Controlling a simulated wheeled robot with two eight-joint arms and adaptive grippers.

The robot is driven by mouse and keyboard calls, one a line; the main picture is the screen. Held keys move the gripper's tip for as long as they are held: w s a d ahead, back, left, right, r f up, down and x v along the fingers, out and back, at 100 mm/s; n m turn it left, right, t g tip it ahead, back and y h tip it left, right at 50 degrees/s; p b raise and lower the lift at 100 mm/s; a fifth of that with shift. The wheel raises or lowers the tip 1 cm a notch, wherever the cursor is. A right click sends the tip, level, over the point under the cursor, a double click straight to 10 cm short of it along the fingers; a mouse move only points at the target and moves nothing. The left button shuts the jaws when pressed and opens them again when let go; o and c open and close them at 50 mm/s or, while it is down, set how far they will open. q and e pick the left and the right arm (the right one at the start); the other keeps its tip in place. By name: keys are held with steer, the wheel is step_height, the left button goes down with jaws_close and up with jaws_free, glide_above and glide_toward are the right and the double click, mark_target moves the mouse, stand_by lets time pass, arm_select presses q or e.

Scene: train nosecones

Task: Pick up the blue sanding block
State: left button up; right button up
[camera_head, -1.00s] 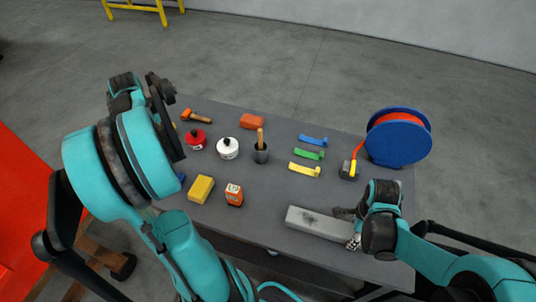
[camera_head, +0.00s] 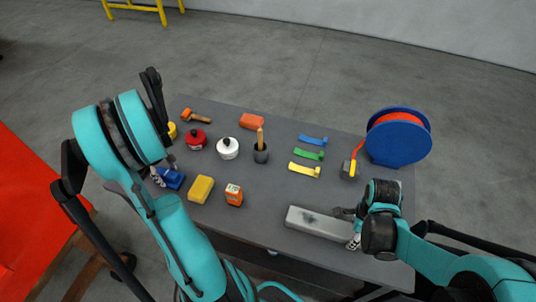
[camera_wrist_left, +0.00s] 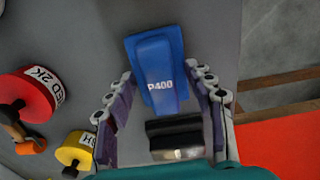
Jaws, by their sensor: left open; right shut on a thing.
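The blue sanding block (camera_head: 172,179), marked P400, lies at the left edge of the table (camera_head: 270,190). In the left wrist view the blue sanding block (camera_wrist_left: 160,70) sits between the two fingers, its far end beyond the fingertips. My left gripper (camera_head: 163,174) is open around or just above it; the left wrist view shows its fingers (camera_wrist_left: 161,78) spread on either side. My right gripper (camera_head: 349,228) is shut on the right end of a long grey block (camera_head: 315,221) with a dark smudge, at the table's front right.
A yellow block (camera_head: 201,189) and an orange box (camera_head: 234,195) stand right of the blue block. Red (camera_head: 196,140) and white (camera_head: 228,148) cans, a yellow can (camera_wrist_left: 75,150) and a brush pot (camera_head: 261,152) are farther back. A blue reel (camera_head: 398,140) stands at the right.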

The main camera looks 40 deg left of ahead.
arm_select(q)
steer(key=shift+d, duration=0.1)
jaws_close()
step_height(320, 180, up, 10)
steer(key=shift+r, duration=0.1)
stand_by(0.4)
